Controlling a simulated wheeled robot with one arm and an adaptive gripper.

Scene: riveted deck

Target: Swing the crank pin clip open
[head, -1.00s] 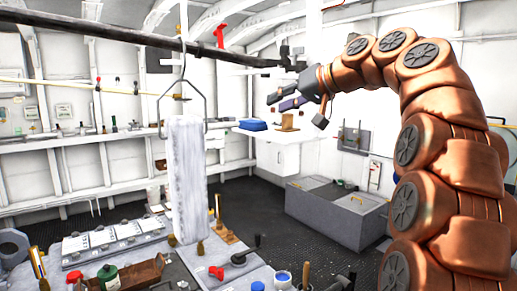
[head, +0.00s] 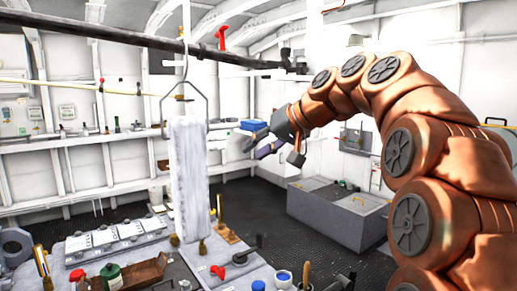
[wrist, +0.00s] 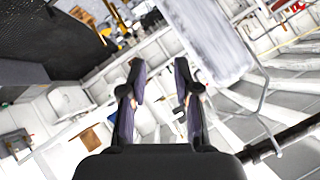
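My gripper (head: 252,144) is raised in mid-air, to the right of the hanging white block, with its fingers pointing left. In the wrist view its two dark fingers (wrist: 159,78) stand apart with nothing between them. A small dark crank (head: 246,253) seems to sit on the grey bench at the bottom of the head view, well below my gripper. A small red part (head: 218,271) lies just left of it. Which part is the pin clip is too small to tell. I cannot make out the crank in the wrist view.
A frosty white block (head: 188,175) hangs from a wire hanger on the overhead pipe; it shows in the wrist view (wrist: 205,45) too. The grey bench (head: 180,268) carries a wooden tray (head: 133,272), jars and tools. A grey chest (head: 335,215) stands at right. Dark floor is open between.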

